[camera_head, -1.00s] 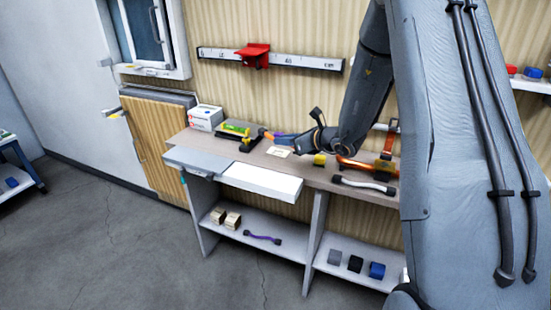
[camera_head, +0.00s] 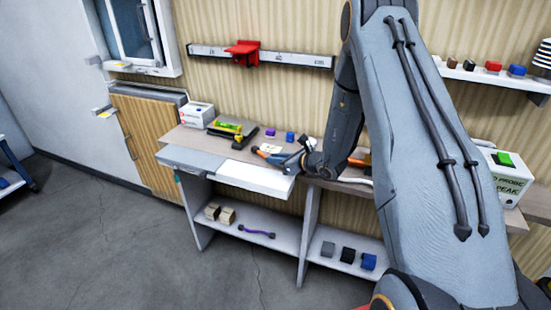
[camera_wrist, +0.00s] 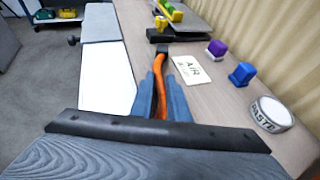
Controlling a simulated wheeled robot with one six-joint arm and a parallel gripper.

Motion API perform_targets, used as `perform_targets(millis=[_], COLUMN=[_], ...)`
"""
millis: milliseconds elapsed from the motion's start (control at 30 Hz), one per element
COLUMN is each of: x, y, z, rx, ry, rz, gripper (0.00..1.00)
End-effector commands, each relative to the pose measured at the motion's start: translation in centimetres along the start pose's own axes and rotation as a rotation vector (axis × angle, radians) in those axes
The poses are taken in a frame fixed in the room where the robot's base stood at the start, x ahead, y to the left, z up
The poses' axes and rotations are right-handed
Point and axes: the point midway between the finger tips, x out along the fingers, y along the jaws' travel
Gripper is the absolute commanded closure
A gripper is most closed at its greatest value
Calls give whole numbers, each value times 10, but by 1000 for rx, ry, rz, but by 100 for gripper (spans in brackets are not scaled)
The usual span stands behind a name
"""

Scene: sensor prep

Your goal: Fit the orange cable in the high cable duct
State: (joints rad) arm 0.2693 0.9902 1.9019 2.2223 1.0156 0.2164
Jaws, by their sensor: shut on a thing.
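My gripper (camera_wrist: 160,82) is shut on the orange cable (camera_wrist: 160,100), with blue-grey fingers on both sides of it in the wrist view. The cable's dark end (camera_wrist: 164,48) points forward past the fingertips. In the head view my gripper (camera_head: 283,158) is over the front of the bench, beside the white drawer front, and a bit of the orange cable (camera_head: 270,149) shows at it. The cable's other end is hidden. I cannot tell for certain which part is the high cable duct; a marked white rail (camera_head: 308,59) with a red piece (camera_head: 243,53) is on the wall.
On the bench (camera_wrist: 225,100) are a purple block (camera_wrist: 216,48), a blue block (camera_wrist: 242,74), a white label card (camera_wrist: 191,70) and a round paste tin (camera_wrist: 271,113). A white box (camera_head: 198,115) stands at the back left.

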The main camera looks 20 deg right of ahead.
Motion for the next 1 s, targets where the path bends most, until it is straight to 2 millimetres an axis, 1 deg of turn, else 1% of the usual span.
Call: perform_targets(millis=[433,467,500,567,900,967,1000], x=[3,3,3,3,2,1,-3], y=[0,0,0,0,0,0,-1], z=[-6,-7,-6,-6,-4,-2,-2], rx=[-1,-1,-1,-1,-1,-1,0], ry=[-1,0,0,0,0,-1,-1], rz=[0,0,0,0,0,0,-2], gripper=[100,83,76,66,66,66,66])
